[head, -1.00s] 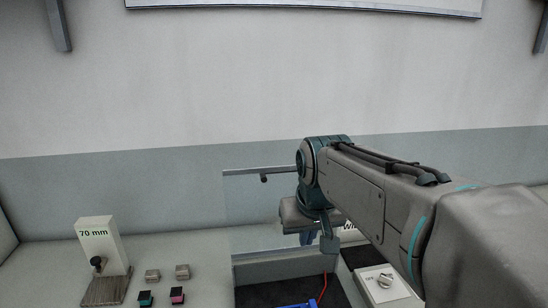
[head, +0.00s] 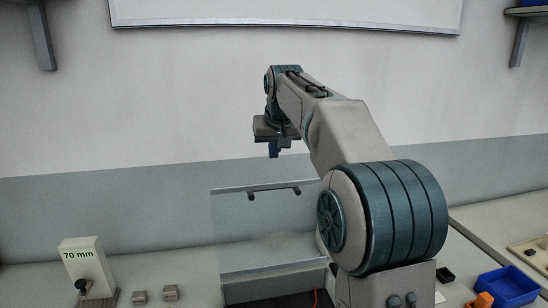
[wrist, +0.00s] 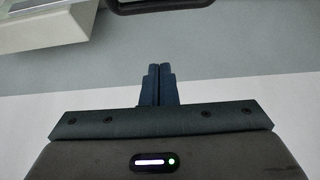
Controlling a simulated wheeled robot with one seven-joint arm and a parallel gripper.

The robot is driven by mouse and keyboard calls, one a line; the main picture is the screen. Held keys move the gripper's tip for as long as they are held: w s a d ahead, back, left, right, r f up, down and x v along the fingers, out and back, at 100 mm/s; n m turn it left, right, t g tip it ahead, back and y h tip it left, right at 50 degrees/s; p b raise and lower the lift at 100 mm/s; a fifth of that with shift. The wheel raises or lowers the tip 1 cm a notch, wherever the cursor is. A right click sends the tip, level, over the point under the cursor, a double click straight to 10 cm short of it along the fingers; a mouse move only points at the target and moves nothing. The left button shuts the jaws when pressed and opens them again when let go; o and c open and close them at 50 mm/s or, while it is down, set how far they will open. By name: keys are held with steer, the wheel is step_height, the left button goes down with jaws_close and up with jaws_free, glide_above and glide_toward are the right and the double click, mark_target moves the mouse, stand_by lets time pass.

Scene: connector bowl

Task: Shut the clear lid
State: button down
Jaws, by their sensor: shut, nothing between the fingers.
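The clear lid (head: 235,222) stands raised, close to upright, at the back of a grey box (head: 270,283) whose dark inside shows at the bottom edge of the head view. A dark bar handle (head: 273,190) runs across the lid's upper part. My gripper (head: 273,155) points down above the handle in the picture, apart from it; its depth relative to the lid is hard to tell. In the wrist view my gripper's fingers (wrist: 160,68) are together and empty. My arm hides the box's right side.
A blue bin (head: 508,287) and an orange item (head: 482,300) are at the right. The wall (head: 150,100) is behind.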

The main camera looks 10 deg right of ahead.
step_height(320, 180, down, 8)
steer(key=p, duration=0.1)
stand_by(0.4)
stand_by(0.5)
